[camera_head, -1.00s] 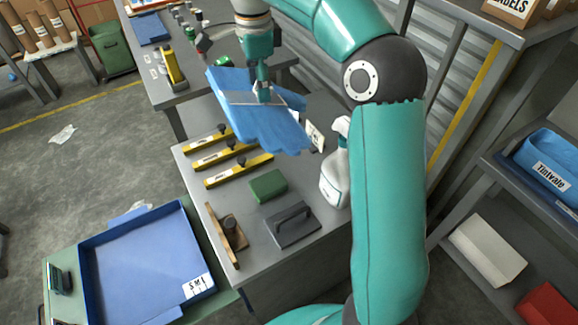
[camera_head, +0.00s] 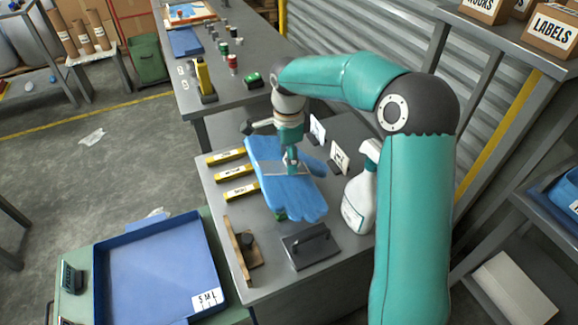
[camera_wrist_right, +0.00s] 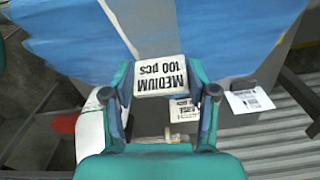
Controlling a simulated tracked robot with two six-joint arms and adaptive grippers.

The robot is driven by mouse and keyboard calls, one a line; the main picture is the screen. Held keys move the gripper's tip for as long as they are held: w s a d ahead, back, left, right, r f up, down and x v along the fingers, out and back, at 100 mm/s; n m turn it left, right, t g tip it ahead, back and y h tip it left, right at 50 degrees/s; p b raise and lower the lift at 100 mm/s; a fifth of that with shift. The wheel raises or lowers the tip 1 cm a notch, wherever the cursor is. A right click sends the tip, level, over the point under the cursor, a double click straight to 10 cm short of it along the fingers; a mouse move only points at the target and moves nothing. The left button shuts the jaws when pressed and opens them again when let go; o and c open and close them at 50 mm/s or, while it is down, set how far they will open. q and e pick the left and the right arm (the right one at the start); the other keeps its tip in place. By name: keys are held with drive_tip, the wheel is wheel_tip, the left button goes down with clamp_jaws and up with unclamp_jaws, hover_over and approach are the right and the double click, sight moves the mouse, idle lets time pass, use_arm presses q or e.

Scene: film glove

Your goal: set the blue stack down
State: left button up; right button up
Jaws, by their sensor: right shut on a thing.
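The blue stack (camera_head: 300,203) is a pile of blue gloves with a pale band across it. My right gripper (camera_head: 291,165) is shut on it from above. In the right wrist view the fingers (camera_wrist_right: 160,95) close around a white tag (camera_wrist_right: 160,76) reading "MEDIUM 100 pcs", with the blue gloves (camera_wrist_right: 80,40) beyond. The stack is over the near grey bench (camera_head: 265,285), covering ends of the yellow bars and most of a green block. I cannot tell whether it touches anything below. My left gripper is not in view.
Yellow bars (camera_head: 233,171) lie left of the stack. A grey handled tool (camera_head: 310,245), a wooden tool (camera_head: 238,250) and a spray bottle (camera_head: 358,205) stand close by. White cards (camera_head: 339,158) stand behind. A blue tray (camera_head: 150,265) labelled "SML" lies at lower left, its floor empty.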

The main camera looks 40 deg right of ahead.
sight(299, 169)
drive_tip(key=shift+f, duration=1.85)
drive_tip(key=o, duration=1)
drive_tip(key=shift+f, duration=0.15)
drive_tip(key=o, duration=0.4)
drive_tip(key=shift+o, duration=0.2)
